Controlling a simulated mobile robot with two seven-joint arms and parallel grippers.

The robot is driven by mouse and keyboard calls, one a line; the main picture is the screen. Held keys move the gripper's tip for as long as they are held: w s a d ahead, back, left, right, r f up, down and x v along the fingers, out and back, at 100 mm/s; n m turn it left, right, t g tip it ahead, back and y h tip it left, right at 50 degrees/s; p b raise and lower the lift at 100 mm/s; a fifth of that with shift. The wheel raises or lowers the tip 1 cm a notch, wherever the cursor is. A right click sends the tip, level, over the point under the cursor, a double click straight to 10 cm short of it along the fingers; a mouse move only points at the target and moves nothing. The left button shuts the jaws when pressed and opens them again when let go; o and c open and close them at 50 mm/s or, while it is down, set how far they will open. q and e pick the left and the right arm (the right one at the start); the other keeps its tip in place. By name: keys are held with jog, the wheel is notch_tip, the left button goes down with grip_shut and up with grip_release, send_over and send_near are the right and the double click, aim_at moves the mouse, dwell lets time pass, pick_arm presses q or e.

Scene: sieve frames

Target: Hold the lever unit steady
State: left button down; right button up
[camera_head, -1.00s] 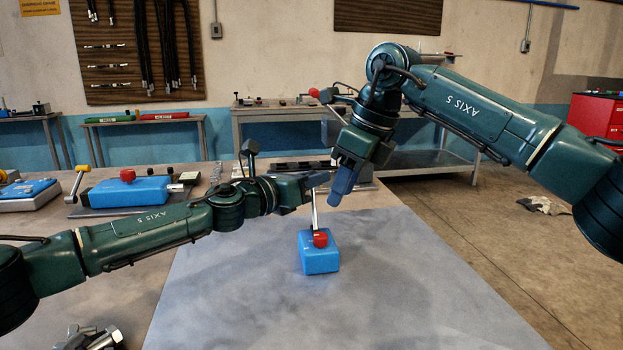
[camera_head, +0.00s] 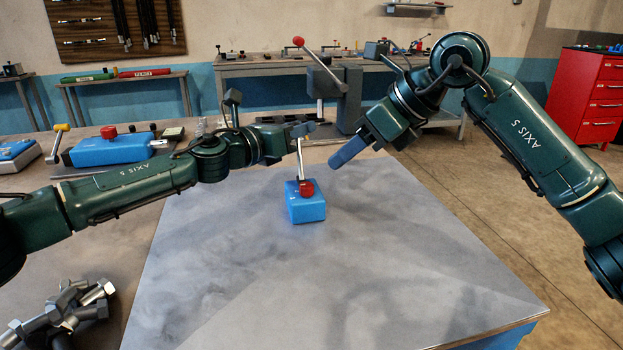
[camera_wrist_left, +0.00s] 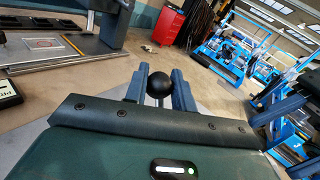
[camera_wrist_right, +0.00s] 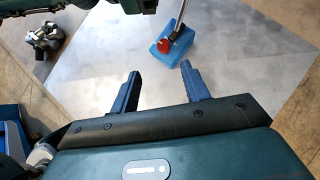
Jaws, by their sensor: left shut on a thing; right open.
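The lever unit is a blue box (camera_head: 306,209) on the grey table, with a red knob (camera_head: 307,188) on top and a slim metal lever (camera_head: 300,160) standing up from it. My left gripper (camera_head: 303,129) is shut at the lever's top end. In the left wrist view a black ball (camera_wrist_left: 159,86) sits between its fingers. My right gripper (camera_head: 350,152) is open and empty, to the right of the lever and apart from it. In the right wrist view the blue box (camera_wrist_right: 173,45) lies beyond the open fingers.
The grey table sheet (camera_head: 400,240) is clear around the unit. Metal bolts (camera_head: 65,315) lie at the front left. Another blue unit (camera_head: 115,150) with a yellow-tipped lever stands at the left. A bench (camera_head: 225,78) and a red cabinet (camera_head: 590,95) are behind.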

aim_at(307, 185)
jog(key=shift+t, duration=0.3)
jog(key=x, duration=1.1)
jog(key=shift+d+f, duration=0.1)
jog(key=shift+f, duration=0.05)
jog(key=c, duration=1)
